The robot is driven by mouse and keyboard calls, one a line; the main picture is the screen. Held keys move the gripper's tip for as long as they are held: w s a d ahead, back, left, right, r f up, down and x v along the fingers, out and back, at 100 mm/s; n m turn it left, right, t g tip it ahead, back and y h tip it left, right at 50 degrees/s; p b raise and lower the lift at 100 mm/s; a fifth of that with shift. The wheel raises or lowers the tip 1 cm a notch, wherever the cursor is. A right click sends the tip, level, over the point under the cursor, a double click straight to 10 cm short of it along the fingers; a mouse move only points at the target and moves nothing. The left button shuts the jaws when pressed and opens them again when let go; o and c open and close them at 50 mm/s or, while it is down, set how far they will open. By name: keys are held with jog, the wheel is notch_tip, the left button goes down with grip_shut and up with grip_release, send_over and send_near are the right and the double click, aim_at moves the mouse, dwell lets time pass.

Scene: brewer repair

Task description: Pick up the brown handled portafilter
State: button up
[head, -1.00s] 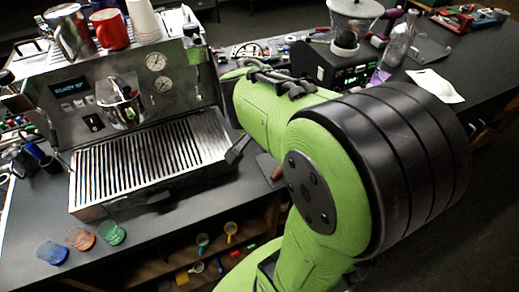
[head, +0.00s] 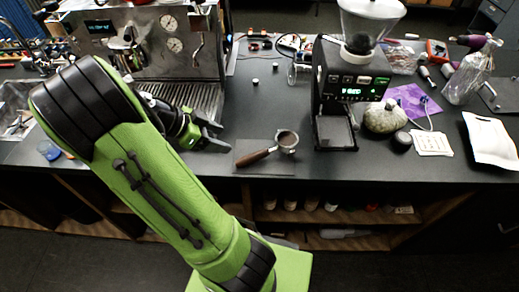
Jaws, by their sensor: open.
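The brown handled portafilter (head: 257,156) lies on a dark mat (head: 278,166) near the counter's front edge, in the middle of the head view. Its brown handle points to the lower left and its metal basket is at the upper right. My gripper (head: 221,135) is open and empty, to the left of the portafilter and apart from it. My green arm comes up from the bottom and bends at the left toward the counter.
The espresso machine (head: 150,45) stands behind my arm at the left. A grinder (head: 346,88) stands just right of the portafilter. Farther right are a purple cloth (head: 408,98), a glass bottle (head: 470,75) and a white bag (head: 490,140). Shelves run below the counter.

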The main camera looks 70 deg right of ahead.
jog(key=b, duration=0.2)
send_near(258, 153)
jog(key=x, duration=0.4)
jog(key=shift+d+f, duration=0.25)
jog(key=shift+d, duration=0.2)
jog(key=x, duration=0.5)
jog(key=shift+s+a+f, duration=0.15)
jog(key=shift+s, duration=0.05)
jog(key=shift+a, duration=0.1)
jog(key=shift+c, duration=0.4)
grip_shut()
